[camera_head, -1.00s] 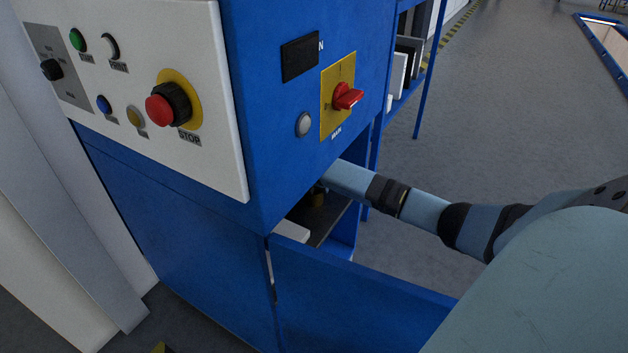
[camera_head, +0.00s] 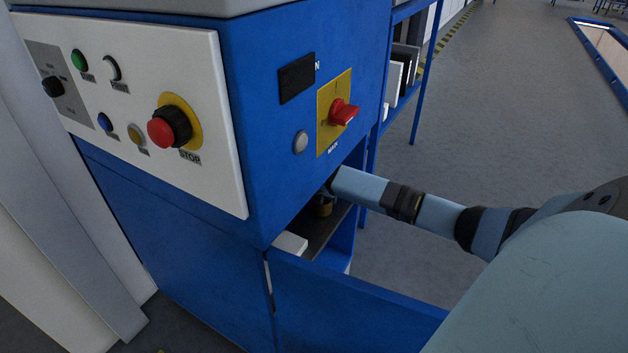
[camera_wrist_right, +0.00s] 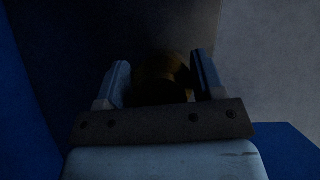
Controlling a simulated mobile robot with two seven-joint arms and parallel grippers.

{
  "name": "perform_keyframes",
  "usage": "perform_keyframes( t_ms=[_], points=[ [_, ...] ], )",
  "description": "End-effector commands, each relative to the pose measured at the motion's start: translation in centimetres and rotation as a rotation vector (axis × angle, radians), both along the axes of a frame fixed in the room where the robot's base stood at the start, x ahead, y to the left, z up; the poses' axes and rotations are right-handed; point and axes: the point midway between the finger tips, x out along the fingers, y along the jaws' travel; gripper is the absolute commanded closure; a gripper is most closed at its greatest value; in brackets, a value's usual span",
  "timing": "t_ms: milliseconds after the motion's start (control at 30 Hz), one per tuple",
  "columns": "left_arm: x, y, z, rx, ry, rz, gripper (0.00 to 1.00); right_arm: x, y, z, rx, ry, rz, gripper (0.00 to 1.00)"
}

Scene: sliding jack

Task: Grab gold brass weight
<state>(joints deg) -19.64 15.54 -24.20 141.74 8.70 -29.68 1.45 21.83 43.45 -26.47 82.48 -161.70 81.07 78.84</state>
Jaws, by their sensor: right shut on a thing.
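The gold brass weight (camera_head: 324,208) shows as a small dark gold cylinder in the blue cabinet's opening, over a dark shelf surface. My right gripper (camera_head: 325,191) reaches into this opening from the right, mostly hidden by the cabinet and its own arm. In the right wrist view the brass weight (camera_wrist_right: 160,78) is dim and sits between the two fingers of my right gripper (camera_wrist_right: 161,72), which is shut on it. Whether the weight touches the shelf cannot be told. My left gripper is not in view.
The blue cabinet (camera_head: 290,190) has a white control panel and a red switch (camera_head: 343,112) above the opening. A blue door panel (camera_head: 340,305) stands below and in front of it. A white block (camera_head: 290,244) lies in the opening. Open floor is at right.

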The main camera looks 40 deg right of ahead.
Motion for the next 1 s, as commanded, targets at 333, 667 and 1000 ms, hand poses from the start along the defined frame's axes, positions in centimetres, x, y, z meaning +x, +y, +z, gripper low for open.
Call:
perform_keyframes(
  t_ms=[333,667,1000],
  points=[
    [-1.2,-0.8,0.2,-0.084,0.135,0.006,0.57,-7.3,-3.6,0.6,-0.004,0.001,0.000,0.98],
    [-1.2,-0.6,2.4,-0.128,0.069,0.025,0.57,-11.6,-5.6,0.3,-0.002,-0.001,-0.001,0.98],
    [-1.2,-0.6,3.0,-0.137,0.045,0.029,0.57,-12.9,-6.2,0.5,-0.001,-0.005,0.000,0.98]
  ],
)
